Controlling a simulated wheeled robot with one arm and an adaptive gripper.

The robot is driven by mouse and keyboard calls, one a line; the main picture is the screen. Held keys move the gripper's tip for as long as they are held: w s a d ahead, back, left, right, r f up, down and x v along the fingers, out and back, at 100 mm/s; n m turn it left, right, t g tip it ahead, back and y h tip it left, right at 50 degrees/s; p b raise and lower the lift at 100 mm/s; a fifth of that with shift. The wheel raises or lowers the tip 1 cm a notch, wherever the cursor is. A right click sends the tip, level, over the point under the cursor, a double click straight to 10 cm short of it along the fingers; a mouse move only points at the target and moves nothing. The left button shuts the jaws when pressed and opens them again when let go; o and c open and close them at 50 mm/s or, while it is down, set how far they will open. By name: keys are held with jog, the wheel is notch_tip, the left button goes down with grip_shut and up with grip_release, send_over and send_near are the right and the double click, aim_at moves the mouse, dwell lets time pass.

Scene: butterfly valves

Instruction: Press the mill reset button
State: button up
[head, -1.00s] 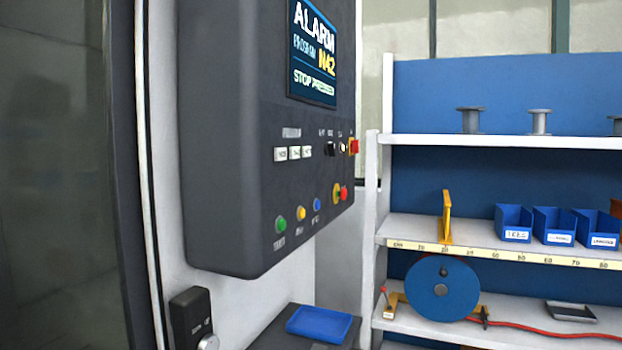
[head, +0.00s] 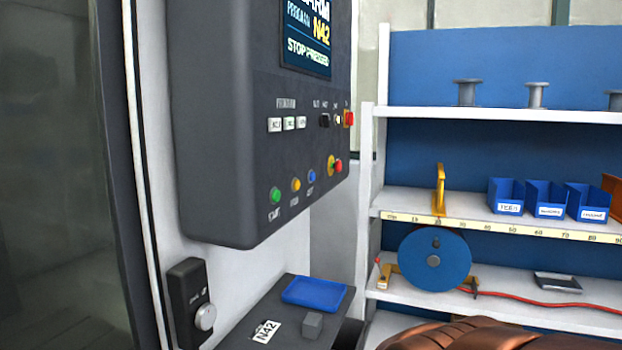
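The mill control panel (head: 225,120) is a dark grey box hanging at the left centre, with its button face turned to the right. Its lower row has a green button (head: 276,195), a yellow button (head: 296,184), a blue button (head: 312,176) and a red stop button on a yellow base (head: 337,166). The labels under the green, yellow and blue buttons are small and blurred, so I cannot read for certain which is reset. The screen (head: 306,40) shows "STOP PRESSED". My gripper is not in view.
Below the panel a dark shelf (head: 262,312) holds a blue tray (head: 314,291) and a small grey block (head: 313,324). A dark box with a round knob (head: 205,317) sits at the left. White shelving (head: 480,113) with blue bins stands at the right.

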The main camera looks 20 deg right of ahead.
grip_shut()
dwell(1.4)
